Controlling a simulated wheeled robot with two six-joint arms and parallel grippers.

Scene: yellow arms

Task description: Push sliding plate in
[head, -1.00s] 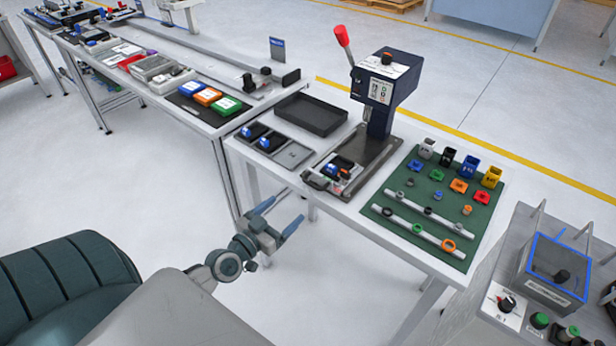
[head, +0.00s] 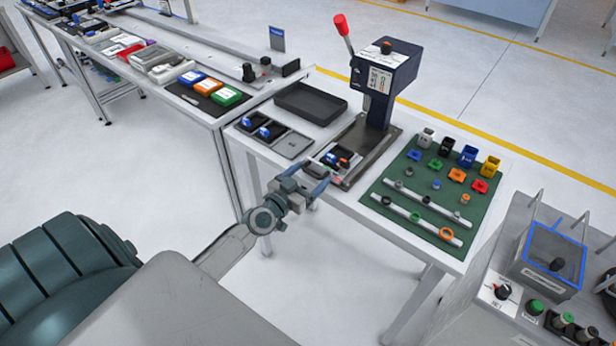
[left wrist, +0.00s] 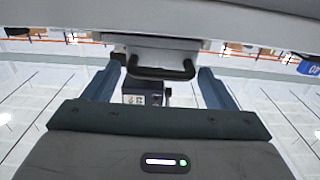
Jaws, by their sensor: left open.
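The sliding plate (head: 334,171) sits on the dark base of a press (head: 385,85) and carries a small fixture with blue and orange parts (head: 341,158). My left gripper (head: 312,178) is at the plate's front end by the table edge, fingers open, partly hiding that end. In the left wrist view, the black plate handle (left wrist: 160,74) appears between the two spread fingers of the gripper (left wrist: 160,85). I cannot tell whether it touches them. My right gripper is not in view.
Left of the press are an empty black tray (head: 310,103) and a tray with blue parts (head: 262,127). Right of it lies a green mat (head: 415,190) with several small parts and two rails. A control panel stands at the lower right (head: 530,290).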

